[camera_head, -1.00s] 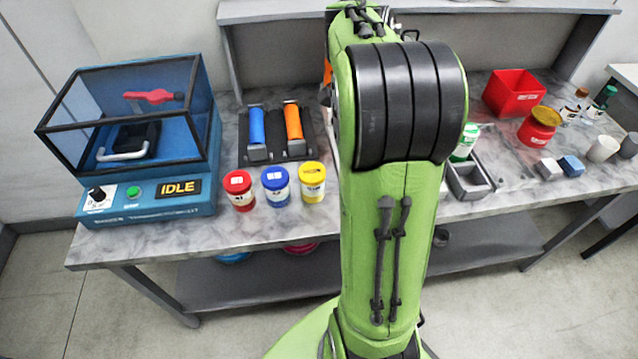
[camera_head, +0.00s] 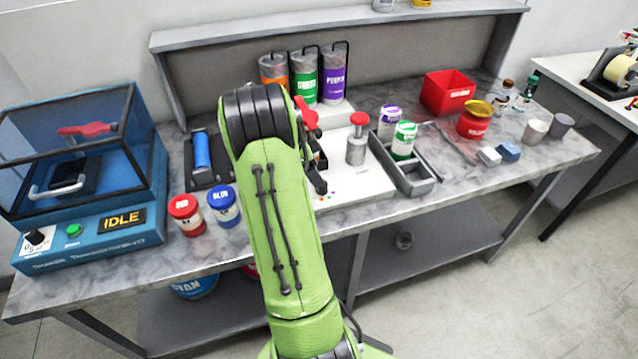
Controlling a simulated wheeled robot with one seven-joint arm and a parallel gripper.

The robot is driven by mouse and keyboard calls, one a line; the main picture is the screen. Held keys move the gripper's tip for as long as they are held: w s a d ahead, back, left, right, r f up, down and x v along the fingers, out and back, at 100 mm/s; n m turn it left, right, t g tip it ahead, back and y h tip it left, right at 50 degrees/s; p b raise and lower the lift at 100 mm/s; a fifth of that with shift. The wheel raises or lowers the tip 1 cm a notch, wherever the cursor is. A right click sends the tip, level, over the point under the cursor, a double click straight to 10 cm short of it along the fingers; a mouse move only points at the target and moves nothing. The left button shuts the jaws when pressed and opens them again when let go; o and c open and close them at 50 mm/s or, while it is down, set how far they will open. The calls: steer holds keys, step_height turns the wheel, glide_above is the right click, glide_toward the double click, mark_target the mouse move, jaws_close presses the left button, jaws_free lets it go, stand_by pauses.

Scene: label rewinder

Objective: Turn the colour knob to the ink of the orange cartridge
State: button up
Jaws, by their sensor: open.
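The white dispensing station (camera_head: 352,183) carries orange (camera_head: 272,69), green (camera_head: 305,75) and purple (camera_head: 334,74) ink cylinders at its back. Small coloured dots show on the front of its base, beside my gripper. My gripper (camera_head: 319,170) is open over the station's left front, partly hidden by my arm. I cannot make out a colour knob there; my arm and gripper cover part of that area. A blue cartridge (camera_head: 201,151) lies in a dark tray (camera_head: 196,131) left of my arm. The orange cartridge is hidden behind my arm.
A blue machine (camera_head: 108,223) reading IDLE, with a black knob (camera_head: 38,238), stands at the left. Red (camera_head: 186,214) and blue (camera_head: 224,206) jars stand near the front edge. A grey divided tray (camera_head: 408,177) and a red bin (camera_head: 448,91) are at the right.

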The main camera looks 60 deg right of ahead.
steer(key=x, duration=0.5)
steer(key=shift+f, duration=0.1)
steer(key=shift+c, duration=0.2)
steer(key=c, duration=1)
